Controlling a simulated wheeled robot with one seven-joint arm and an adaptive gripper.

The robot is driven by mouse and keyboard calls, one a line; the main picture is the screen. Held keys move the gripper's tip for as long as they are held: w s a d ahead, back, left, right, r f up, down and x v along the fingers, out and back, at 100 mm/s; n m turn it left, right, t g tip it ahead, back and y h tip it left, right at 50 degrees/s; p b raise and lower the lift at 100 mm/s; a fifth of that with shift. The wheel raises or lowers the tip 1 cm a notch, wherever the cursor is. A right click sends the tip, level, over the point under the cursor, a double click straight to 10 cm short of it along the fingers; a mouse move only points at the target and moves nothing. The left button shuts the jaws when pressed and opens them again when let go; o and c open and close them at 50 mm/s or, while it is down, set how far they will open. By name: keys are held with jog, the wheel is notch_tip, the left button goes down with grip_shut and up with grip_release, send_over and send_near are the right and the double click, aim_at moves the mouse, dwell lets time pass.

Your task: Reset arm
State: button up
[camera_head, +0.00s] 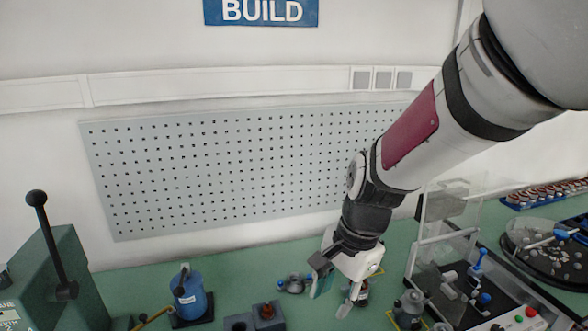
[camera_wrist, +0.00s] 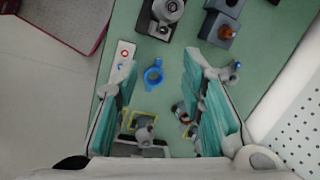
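My arm reaches down from the upper right in the head view, and my gripper (camera_head: 332,297) hangs fingers-down over the green bench (camera_head: 240,258). In the wrist view my gripper (camera_wrist: 158,57) is open, its two teal-lined fingers wide apart. Nothing is held between them; the bench top shows through the gap. A blue ring-shaped part (camera_wrist: 153,76) appears in that gap, on the bench below. A small dark cylindrical part (camera_head: 362,291) stands just right of the gripper in the head view, partly hidden by a finger. I cannot tell whether they touch.
A blue canister (camera_head: 189,296) and grey blocks (camera_head: 268,315) stand left of the gripper. A grey metal part (camera_head: 410,304) and a clear-shielded machine (camera_head: 447,238) stand close on the right. A green lever press (camera_head: 62,270) is far left. A pegboard (camera_head: 250,165) covers the wall behind.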

jog(key=s+d+r+n+t+h, duration=0.2)
jog(key=s+d+r+n+t, duration=0.2)
jog(key=s+d+r+n, duration=0.6)
jog(key=s+d+r, duration=0.2)
jog(key=s+r, duration=0.1)
jog(key=shift+r+n+t+b, duration=0.15)
jog(key=shift+n+t+b, duration=0.15)
jog(key=shift+t, duration=0.1)
